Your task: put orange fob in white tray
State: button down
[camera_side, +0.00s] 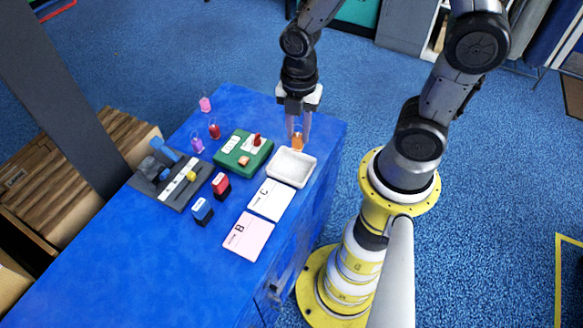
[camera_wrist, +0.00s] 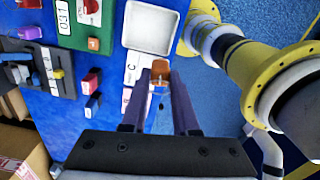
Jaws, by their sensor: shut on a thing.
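The orange fob (camera_side: 297,141) is pinched between the fingertips of my gripper (camera_side: 298,128). It also shows between the fingertips in the wrist view (camera_wrist: 160,71), with a thin ring or loop on the side toward the gripper. The white tray (camera_side: 291,168) is a shallow, empty dish near the table's right edge. In the side view the fob overlaps the tray's far rim; its height above the tray or table is hard to tell. In the wrist view the tray (camera_wrist: 152,25) lies beyond the fob, at the top.
A green box (camera_side: 243,155) with a red part stands left of the tray. A grey panel (camera_side: 167,182), a red block (camera_side: 221,186) and a blue block (camera_side: 202,212) are farther left. Cards C (camera_side: 271,200) and B (camera_side: 248,237) lie in front. Pink, red and purple fobs lie at the back left.

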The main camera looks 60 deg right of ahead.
jog(key=s+d+m, duration=0.1)
jog(key=s+d, duration=0.1)
jog(key=s, duration=0.6)
send_near(286, 160)
jog(key=shift+s+a+f+m, duration=0.1)
jog(key=shift+s+m, duration=0.05)
jog(key=shift+m, duration=0.15)
jog(key=shift+w+f, duration=0.2)
jog(key=shift+f, duration=1.55)
jog(key=shift+f, duration=0.1)
jog(key=c, duration=0.7)
grip_release()
